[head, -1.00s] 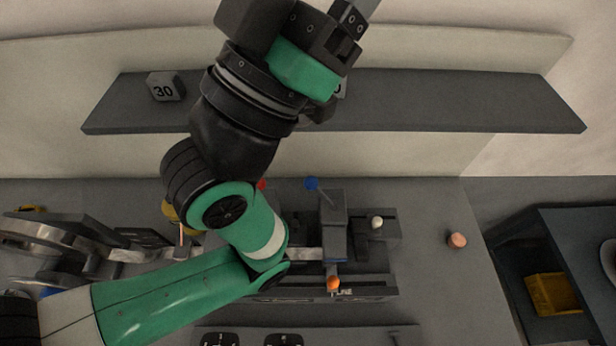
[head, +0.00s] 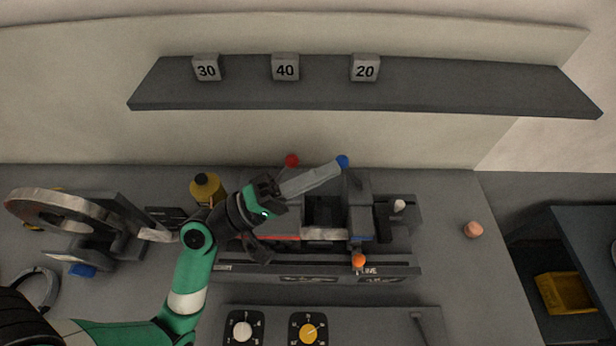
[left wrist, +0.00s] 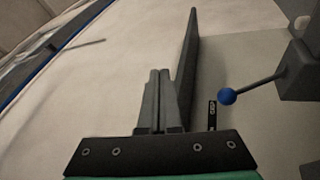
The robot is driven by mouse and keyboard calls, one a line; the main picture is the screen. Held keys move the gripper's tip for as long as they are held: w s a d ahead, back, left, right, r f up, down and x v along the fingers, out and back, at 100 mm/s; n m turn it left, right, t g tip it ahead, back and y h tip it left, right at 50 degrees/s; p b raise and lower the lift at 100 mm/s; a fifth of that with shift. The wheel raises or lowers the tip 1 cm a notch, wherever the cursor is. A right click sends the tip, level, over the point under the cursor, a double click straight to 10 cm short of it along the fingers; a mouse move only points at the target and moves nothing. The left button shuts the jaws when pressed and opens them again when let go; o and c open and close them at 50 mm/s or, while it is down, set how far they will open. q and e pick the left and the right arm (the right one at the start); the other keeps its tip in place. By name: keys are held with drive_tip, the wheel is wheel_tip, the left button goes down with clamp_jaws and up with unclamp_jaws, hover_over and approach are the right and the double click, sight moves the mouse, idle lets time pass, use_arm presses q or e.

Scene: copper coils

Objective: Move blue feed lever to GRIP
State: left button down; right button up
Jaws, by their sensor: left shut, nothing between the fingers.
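The blue feed lever ends in a blue ball knob (head: 342,161) at the back of the bench machine in the head view. In the left wrist view the blue knob (left wrist: 227,96) sits on a grey rod that comes from a grey block at the right. My left gripper (head: 336,168) is shut and empty, its fingers pointing right, with the tips appearing close to the knob. In the left wrist view its fingers (left wrist: 160,74) are left of the knob, with a visible gap. A small dark label (left wrist: 212,115) shows beside the knob; its text is unreadable. My right gripper is out of view.
A red knob (head: 292,160) stands behind my gripper. An orange knob (head: 359,260) and a white knob (head: 399,205) are on the machine. A yellow bottle (head: 206,188) and a coil stand (head: 110,213) are to the left. A shelf (head: 450,90) with number blocks hangs behind.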

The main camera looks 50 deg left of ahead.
use_arm(q)
drive_tip(key=s+a+f+n+y, duration=0.1)
drive_tip(key=a+f+n+y, duration=0.1)
drive_tip(key=f, duration=0.1)
drive_tip(key=s+a+f+n+y, duration=0.2)
drive_tip(key=f, duration=0.1)
drive_tip(key=s+a+f+n+g+y, duration=0.1)
drive_tip(key=s+a+f+n, duration=0.1)
drive_tip(key=f, duration=0.2)
drive_tip(key=shift+s+a+f+y, duration=0.1)
drive_tip(key=shift+s+a+y, duration=0.15)
drive_tip(key=shift+y, duration=0.15)
drive_tip(key=shift+a, duration=0.1)
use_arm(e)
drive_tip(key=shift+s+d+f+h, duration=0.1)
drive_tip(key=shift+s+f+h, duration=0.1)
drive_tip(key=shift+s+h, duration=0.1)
use_arm(q)
drive_tip(key=p, duration=0.2)
approach(349, 175)
drive_tip(key=w+a+r, duration=0.3)
drive_tip(key=r, duration=0.2)
drive_tip(key=shift+w+f, duration=0.15)
drive_tip(key=shift+w, duration=0.5)
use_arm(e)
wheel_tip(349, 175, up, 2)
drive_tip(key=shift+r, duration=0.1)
